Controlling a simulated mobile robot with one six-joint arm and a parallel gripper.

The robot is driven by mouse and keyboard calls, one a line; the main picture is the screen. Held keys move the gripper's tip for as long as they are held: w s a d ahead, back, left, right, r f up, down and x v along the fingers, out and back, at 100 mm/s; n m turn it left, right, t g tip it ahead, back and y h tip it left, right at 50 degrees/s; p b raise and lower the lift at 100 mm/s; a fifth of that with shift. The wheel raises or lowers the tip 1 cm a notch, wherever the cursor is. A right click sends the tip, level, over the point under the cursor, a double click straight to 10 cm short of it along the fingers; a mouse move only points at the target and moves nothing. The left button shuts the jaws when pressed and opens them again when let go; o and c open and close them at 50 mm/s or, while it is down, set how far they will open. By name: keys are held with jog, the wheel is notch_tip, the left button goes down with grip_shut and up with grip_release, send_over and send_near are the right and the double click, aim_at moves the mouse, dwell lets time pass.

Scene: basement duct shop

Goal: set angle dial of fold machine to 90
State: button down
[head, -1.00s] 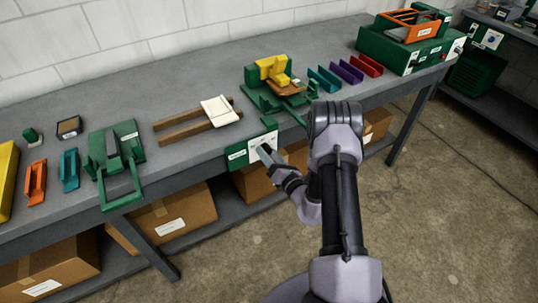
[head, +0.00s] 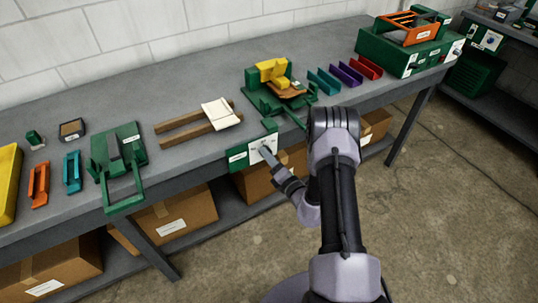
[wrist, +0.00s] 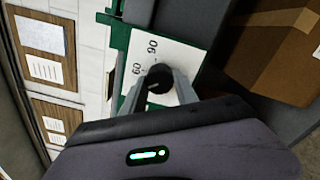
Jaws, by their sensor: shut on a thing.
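The fold machine (head: 274,98), green with a yellow block on top, stands on the bench. Its green control panel (head: 237,157) with a white dial plate hangs at the bench's front edge. In the wrist view the white plate (wrist: 178,52) shows the numbers 60 and 90 beside a round black dial knob (wrist: 159,79). My gripper (head: 266,150) is shut on the knob, with one finger on each side in the wrist view (wrist: 160,88). I cannot make out where the knob's pointer is. In the head view the fingers cover the knob.
Wooden rails with a pale sheet (head: 219,114) lie left of the fold machine. Another green machine (head: 119,150) stands further left. Teal, purple and red channels (head: 345,74) lie to the right. Cardboard boxes (head: 180,220) sit below the bench. Open floor lies to the right.

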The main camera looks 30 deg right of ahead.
jog(key=m+p, duration=0.3)
jog(key=m, duration=1.6)
jog(key=shift+m+h, duration=0.3)
jog(key=shift+m, duration=0.4)
jog(key=c, duration=0.9)
grip_release()
jog(key=shift+c, duration=0.2)
jog(key=shift+s, duration=0.15)
